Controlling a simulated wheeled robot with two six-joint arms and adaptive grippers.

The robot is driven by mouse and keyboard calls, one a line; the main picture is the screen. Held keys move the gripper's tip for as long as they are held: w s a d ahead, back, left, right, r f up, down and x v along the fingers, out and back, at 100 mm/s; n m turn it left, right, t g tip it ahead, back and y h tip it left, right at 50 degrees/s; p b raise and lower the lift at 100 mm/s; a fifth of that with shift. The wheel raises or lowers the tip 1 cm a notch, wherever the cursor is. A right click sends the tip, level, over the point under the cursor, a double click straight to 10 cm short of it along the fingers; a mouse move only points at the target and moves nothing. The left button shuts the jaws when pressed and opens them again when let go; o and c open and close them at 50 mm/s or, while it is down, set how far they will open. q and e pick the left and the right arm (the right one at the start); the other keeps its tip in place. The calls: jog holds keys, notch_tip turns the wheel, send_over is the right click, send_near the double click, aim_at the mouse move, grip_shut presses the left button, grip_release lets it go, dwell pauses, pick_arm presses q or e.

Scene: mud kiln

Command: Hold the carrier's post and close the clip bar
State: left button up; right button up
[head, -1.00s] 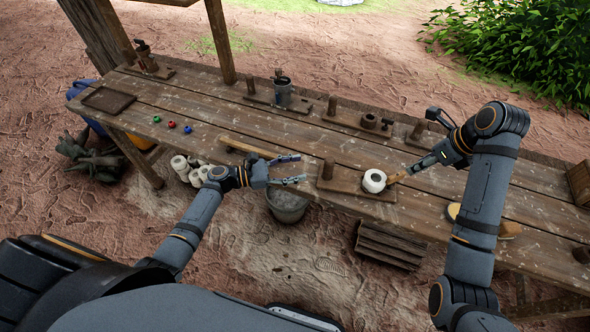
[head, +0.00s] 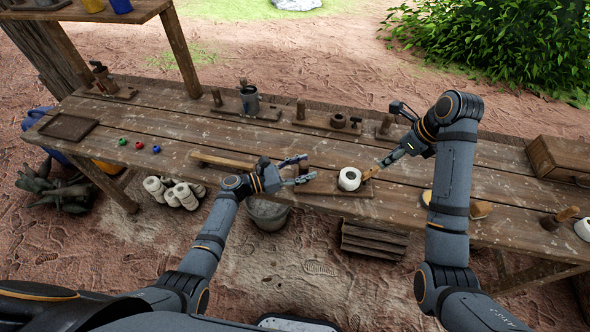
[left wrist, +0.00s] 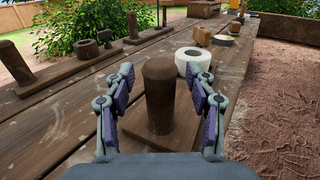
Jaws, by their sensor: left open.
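The carrier is a brown wooden board (head: 352,189) near the front edge of the bench. Its dark upright post (left wrist: 159,95) stands between the fingers of my left gripper (left wrist: 160,105) in the left wrist view. This gripper is open, with a gap on both sides of the post; in the head view the fingers (head: 299,172) partly hide it. A white ring (head: 350,179) sits at the board's right part. A tan wooden piece, perhaps the clip bar (head: 371,173), lies beside the ring at the tip of my right gripper (head: 387,162). Whether that gripper grips it is unclear.
Several other boards with posts stand along the bench's back, one with a metal cup (head: 249,99). A wooden bar (head: 222,161) lies left of my left gripper. A wooden box (head: 560,158) is at the right. A bucket (head: 267,214) stands below the bench edge.

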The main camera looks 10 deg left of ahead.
pick_arm(q)
grip_shut()
dwell(0.3)
dwell(0.5)
